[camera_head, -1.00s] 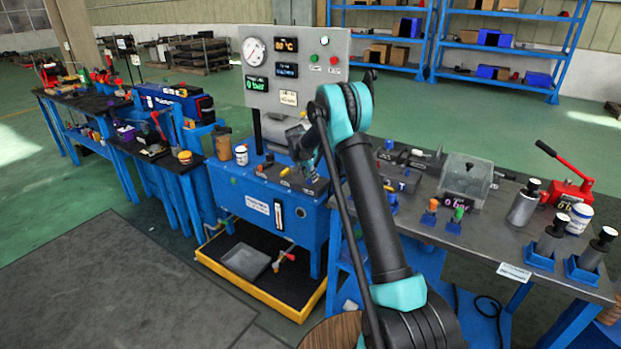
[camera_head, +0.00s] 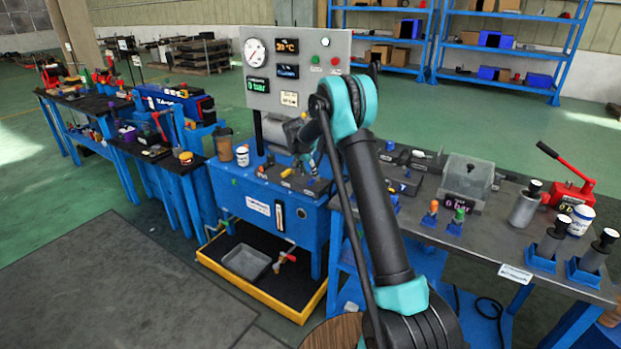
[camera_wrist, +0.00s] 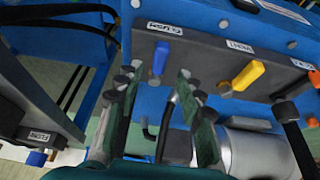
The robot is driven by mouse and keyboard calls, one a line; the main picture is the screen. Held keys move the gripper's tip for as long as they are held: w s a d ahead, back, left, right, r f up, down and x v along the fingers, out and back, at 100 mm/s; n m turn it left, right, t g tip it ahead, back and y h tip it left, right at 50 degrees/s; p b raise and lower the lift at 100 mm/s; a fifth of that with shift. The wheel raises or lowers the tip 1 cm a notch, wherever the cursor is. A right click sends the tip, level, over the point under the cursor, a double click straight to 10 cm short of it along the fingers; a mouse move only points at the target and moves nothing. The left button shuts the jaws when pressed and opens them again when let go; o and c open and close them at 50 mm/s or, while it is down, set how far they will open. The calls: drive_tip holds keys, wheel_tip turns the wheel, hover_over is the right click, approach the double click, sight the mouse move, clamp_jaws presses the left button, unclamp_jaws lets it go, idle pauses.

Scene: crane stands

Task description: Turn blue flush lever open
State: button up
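The blue flush lever (camera_wrist: 159,58) hangs from a dark manifold panel in the wrist view, under an upside-down FLUSH label (camera_wrist: 165,29). My gripper (camera_wrist: 156,82) is open, with one green-padded finger on each side of the lever in the picture. I see a gap between the fingers and cannot tell whether either touches the lever. In the head view my gripper (camera_head: 308,160) is above the blue flushing bench (camera_head: 258,204), partly hidden by my arm. I cannot pick out the blue lever clearly there.
A yellow lever (camera_wrist: 248,75) sits to the right of the blue one, with an orange-red lever (camera_wrist: 315,78) at the picture's edge. A silver cylinder (camera_wrist: 252,150) is below. The grey gauge panel (camera_head: 294,72) stands behind the bench. A workbench (camera_head: 480,232) with tools is at right.

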drive_tip(key=v, duration=0.8)
drive_tip(key=shift+s+d+r, duration=0.1)
drive_tip(key=shift+s, duration=0.05)
drive_tip(key=s+d+r+n+y, duration=0.15)
drive_tip(key=s+d, duration=0.45)
drive_tip(key=s, duration=0.6)
drive_tip(key=s+d+r+n, duration=0.25)
drive_tip(key=s+d, duration=0.25)
drive_tip(key=s, duration=0.8)
drive_tip(key=s+d+f+n, duration=0.1)
drive_tip(key=s+f, duration=0.2)
drive_tip(key=s, duration=0.9)
drive_tip(key=s+d+f+n+y, duration=0.1)
drive_tip(key=s+f, duration=0.3)
drive_tip(key=s, duration=0.9)
drive_tip(key=shift+d+f+n+t, duration=0.3)
drive_tip(key=shift+d+f+n, duration=0.05)
drive_tip(key=shift+d+n, duration=0.35)
